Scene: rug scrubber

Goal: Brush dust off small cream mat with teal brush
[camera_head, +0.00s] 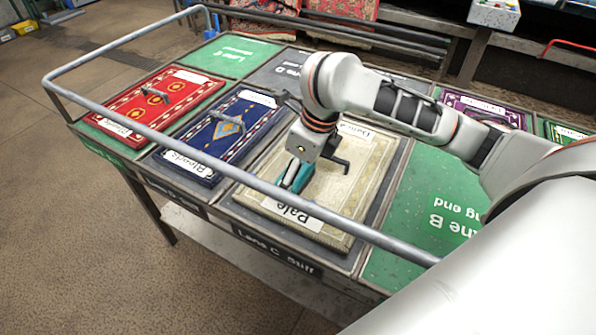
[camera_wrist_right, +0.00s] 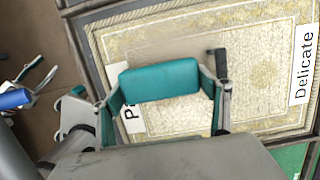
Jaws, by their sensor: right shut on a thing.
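The cream mat (camera_head: 350,205) with a patterned border lies on the table, labelled "Pale" at the near end and "Delicate" at the far end. It also shows in the wrist view (camera_wrist_right: 265,75). My right gripper (camera_head: 308,172) is over the mat's left part, pointing down, shut on the teal brush (camera_head: 297,177). In the wrist view the brush's teal block (camera_wrist_right: 160,80) spans between the fingers. Its underside is hidden, and I cannot tell whether it touches the mat. Pale mottling shows on the mat; I cannot clearly tell dust from pattern.
A grey metal rail (camera_head: 250,183) runs along the table's near side. A blue mat (camera_head: 225,130) and a red mat (camera_head: 160,100) lie left of the cream mat. A green lane surface (camera_head: 430,205) lies bare to the right. More mats lie beyond my right arm.

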